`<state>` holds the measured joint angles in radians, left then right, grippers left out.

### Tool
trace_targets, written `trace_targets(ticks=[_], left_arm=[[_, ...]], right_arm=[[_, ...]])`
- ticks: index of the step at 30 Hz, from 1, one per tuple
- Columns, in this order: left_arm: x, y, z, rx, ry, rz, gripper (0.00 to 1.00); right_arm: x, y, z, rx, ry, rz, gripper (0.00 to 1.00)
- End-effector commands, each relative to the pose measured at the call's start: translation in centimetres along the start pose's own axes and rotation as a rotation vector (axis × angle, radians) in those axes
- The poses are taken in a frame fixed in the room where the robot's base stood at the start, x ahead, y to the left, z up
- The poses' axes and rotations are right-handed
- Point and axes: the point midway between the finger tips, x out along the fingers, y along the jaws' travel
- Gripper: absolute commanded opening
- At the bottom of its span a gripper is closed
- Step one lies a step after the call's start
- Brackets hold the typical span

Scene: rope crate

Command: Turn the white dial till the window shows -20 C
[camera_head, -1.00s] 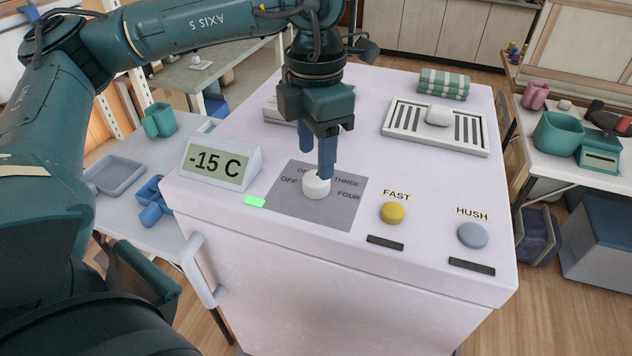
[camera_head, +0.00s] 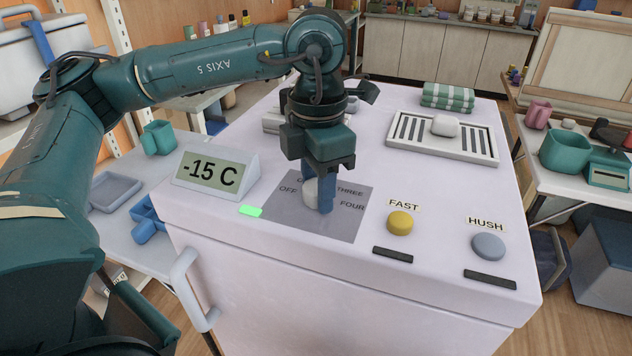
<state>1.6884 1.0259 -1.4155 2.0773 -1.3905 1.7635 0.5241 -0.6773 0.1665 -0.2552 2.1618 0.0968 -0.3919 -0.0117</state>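The white dial (camera_head: 310,193) sits on a grey panel (camera_head: 341,226) on top of the pale cabinet. The panel's labels OFF, THREE and FOUR are readable; others are hidden behind my gripper. The display window (camera_head: 211,174) left of the panel reads -15 C. My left gripper (camera_head: 317,191) points down at the dial, one blue finger at its near right side and the other behind it. I cannot tell whether both fingers press on the dial. My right gripper is not in view.
A yellow FAST button (camera_head: 400,222) and a grey HUSH button (camera_head: 488,246) are right of the panel. A lit green marker (camera_head: 251,211) lies left of it. A slotted tray (camera_head: 404,145) and a striped towel (camera_head: 447,96) are farther back on the cabinet.

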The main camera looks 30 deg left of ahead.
Motion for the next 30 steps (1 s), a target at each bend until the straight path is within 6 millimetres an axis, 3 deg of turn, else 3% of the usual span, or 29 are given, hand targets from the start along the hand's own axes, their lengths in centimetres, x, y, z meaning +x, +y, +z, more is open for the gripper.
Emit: trace_targets(ticks=[10,14,24,30], left_arm=[[0.0,0.0,0.0,0.0,0.0,0.0,0.07],[0.1,0.0,0.0,0.028,0.0,0.0,0.06],[0.4,0.0,0.0,0.535,-0.001,0.0,0.06],[0.2,0.0,0.0,0.696,0.0,0.0,0.06]], right_arm=[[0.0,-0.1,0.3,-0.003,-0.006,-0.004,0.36],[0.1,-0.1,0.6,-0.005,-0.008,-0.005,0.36],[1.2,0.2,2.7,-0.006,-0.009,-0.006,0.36],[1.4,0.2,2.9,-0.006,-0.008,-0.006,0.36]])
